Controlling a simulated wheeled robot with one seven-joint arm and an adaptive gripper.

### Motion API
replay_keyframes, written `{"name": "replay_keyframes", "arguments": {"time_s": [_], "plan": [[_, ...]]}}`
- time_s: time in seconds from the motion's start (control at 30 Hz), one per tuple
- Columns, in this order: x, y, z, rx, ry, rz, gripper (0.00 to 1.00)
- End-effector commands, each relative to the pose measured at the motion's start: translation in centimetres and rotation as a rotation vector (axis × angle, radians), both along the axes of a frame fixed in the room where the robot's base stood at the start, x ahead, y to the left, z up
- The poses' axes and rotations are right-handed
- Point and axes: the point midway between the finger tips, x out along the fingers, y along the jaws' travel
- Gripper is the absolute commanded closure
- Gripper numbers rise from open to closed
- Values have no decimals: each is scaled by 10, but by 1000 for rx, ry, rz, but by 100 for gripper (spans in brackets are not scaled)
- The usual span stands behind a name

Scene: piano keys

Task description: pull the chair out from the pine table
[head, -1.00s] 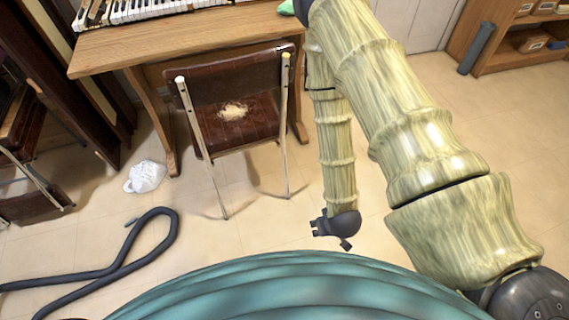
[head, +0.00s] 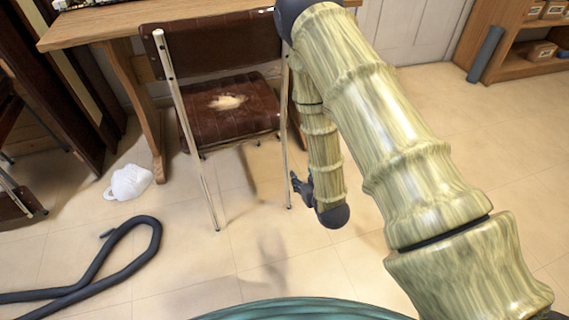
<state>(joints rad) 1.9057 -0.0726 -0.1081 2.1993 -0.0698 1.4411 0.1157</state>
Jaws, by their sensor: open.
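A chair with a brown seat (head: 250,118) and pale metal legs stands at the pine table (head: 100,28), its backrest towards me. The seat has a torn, pale patch, and its far part reaches under the tabletop. My gripper (head: 297,182) is open and empty, low down just right of the chair's near right leg. Its fingers point left towards that leg. A small gap seems to show between them, but I cannot tell whether they touch. My arm covers the table's right end.
A dark hose (head: 125,235) curls at the lower left. Shelves with boxes (head: 543,50) stand at the far right. The floor in front of the chair is clear.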

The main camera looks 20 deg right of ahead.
Motion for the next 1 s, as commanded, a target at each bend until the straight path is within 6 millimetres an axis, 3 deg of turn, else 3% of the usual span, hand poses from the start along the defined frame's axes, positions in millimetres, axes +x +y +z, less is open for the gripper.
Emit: {"name": "replay_keyframes", "arguments": {"time_s": [0.03,0.2,0.57,1.0], "plan": [[9,1,-12,2,-34,7,54],[30,4,-11,8,-128,23,54],[52,7,-11,12,-180,35,54],[128,13,-29,13,-180,35,54]]}}
